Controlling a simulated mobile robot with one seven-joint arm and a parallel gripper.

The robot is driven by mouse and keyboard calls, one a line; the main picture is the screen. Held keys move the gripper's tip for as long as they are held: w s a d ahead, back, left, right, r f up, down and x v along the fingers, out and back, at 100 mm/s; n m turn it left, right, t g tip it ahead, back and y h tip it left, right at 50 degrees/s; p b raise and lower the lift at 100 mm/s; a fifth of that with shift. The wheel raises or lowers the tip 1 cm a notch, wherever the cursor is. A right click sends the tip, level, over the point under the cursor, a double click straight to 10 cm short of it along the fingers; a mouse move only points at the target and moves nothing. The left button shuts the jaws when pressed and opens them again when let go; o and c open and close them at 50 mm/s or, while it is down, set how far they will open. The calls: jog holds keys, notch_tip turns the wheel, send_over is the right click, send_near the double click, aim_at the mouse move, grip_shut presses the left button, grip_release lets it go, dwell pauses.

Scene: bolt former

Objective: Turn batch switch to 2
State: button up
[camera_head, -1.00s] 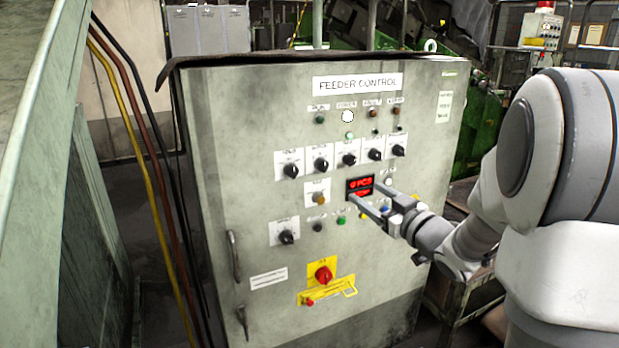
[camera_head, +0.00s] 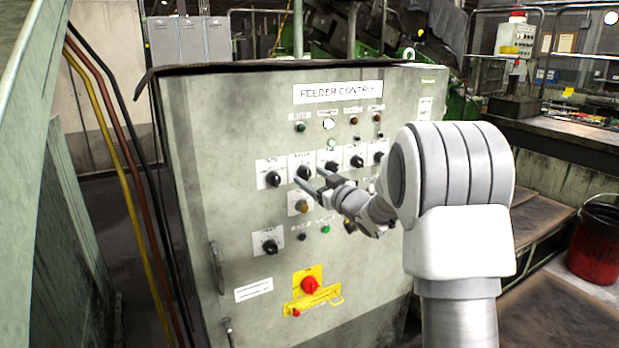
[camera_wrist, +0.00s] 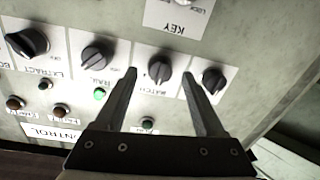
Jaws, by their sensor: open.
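The batch switch (camera_head: 305,172) is a black rotary knob on a white plate, second from the left in the upper switch row of the grey feeder control cabinet. It also shows in the wrist view (camera_wrist: 160,67), where the picture is upside down. My gripper (camera_head: 311,178) is open in front of this switch. In the wrist view, the fingertips of my gripper (camera_wrist: 158,74) stand on either side of the knob, with a gap on both sides. Whether the tips reach the knob's depth is hard to tell. The knob's setting is too small to read.
Similar knobs sit close by: one to the left (camera_head: 272,180) and the rail knob (camera_wrist: 97,55) on the other side. A key switch (camera_head: 301,207) is below. A red main switch (camera_head: 310,286) on yellow is lower. Yellow, red and black cables (camera_head: 115,140) hang left.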

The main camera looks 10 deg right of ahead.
jog(key=shift+x, duration=0.85)
grip_shut()
